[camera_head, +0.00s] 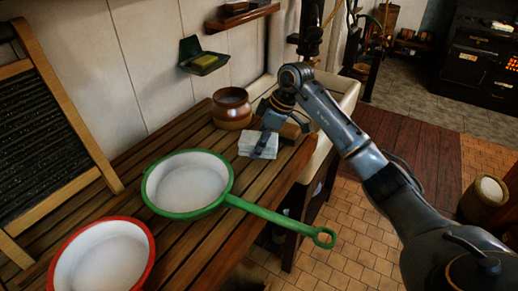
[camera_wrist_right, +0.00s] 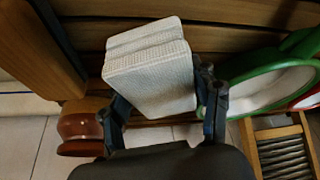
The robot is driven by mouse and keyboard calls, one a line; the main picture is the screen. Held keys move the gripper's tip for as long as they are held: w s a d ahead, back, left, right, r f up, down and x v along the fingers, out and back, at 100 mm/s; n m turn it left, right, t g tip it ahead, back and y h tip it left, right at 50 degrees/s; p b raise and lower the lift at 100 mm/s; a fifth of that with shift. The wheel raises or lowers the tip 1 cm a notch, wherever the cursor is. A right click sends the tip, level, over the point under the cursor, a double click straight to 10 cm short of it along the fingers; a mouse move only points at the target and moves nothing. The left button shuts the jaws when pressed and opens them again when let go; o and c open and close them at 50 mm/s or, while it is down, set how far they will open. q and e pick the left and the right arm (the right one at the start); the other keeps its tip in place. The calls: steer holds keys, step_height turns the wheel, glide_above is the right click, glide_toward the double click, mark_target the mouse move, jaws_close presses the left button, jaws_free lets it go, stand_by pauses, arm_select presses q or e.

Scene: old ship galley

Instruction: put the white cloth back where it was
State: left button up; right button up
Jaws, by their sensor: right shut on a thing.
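The white cloth (camera_head: 248,146) is a folded, textured square pad at the far end of the slatted wooden counter (camera_head: 207,238). My right gripper (camera_head: 265,136) is shut on it, with one dark finger lying across the cloth in the head view. In the right wrist view the cloth (camera_wrist_right: 150,72) sits between the two fingers of the gripper (camera_wrist_right: 165,105), its layers visible at the upper edge. I cannot tell whether the cloth touches the counter. My left gripper is not in view.
A brown pot (camera_head: 232,112) stands just behind the cloth. A green-rimmed pan (camera_head: 188,184) and a red-rimmed pan (camera_head: 103,262) are nearer. A washboard (camera_head: 45,125) leans at left. Bare slats show between pot and green pan.

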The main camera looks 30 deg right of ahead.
step_height(320, 180, down, 3)
steer(key=shift+f+p, duration=0.1)
steer(key=shift+p, duration=0.75)
steer(key=shift+f, duration=0.2)
steer(key=o, duration=1.1)
steer(key=shift+r, duration=0.15)
steer(key=b+v, duration=0.2)
steer(key=v, duration=1)
steer(key=shift+w+b, duration=0.1)
steer(key=shift+b, duration=0.25)
